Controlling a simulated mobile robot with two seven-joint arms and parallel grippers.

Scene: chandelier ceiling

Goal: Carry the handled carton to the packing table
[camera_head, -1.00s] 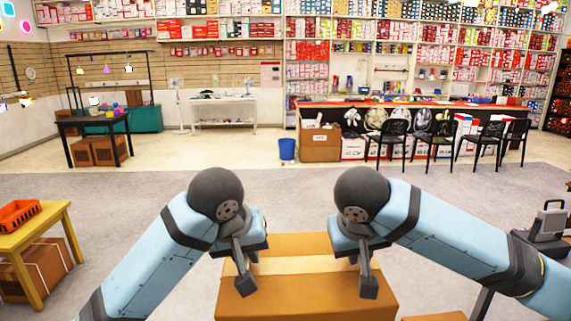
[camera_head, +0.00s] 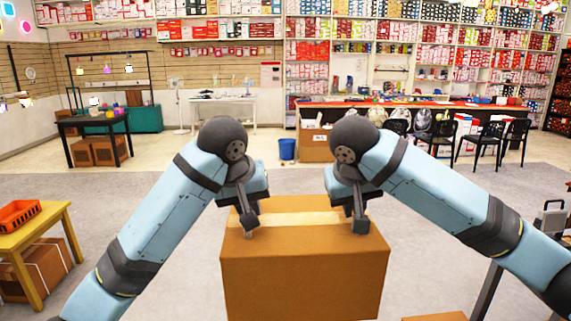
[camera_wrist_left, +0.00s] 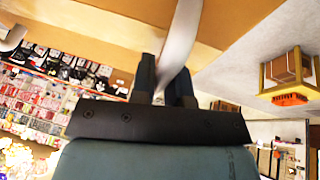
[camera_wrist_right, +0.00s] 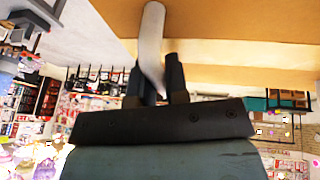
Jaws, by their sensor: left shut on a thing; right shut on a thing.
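The brown carton (camera_head: 305,275) with a pale tape strip along its top is in front of me in the head view, held up between my two arms. My left gripper (camera_head: 250,222) is at its left side and my right gripper (camera_head: 361,222) at its right side. In the left wrist view the left fingers are shut on a pale curved handle (camera_wrist_left: 180,45) of the carton (camera_wrist_left: 110,20). In the right wrist view the right fingers are shut on a matching handle (camera_wrist_right: 151,45) on the carton (camera_wrist_right: 230,30). The carton looks roughly level.
A yellow table (camera_head: 50,232) with an orange crate (camera_head: 18,214) stands at the left, boxes beneath it. A dark table (camera_head: 92,121) is at the far left. A blue bin (camera_head: 287,149), chairs (camera_head: 490,140) and a long counter stand at the back. Grey floor ahead is clear.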

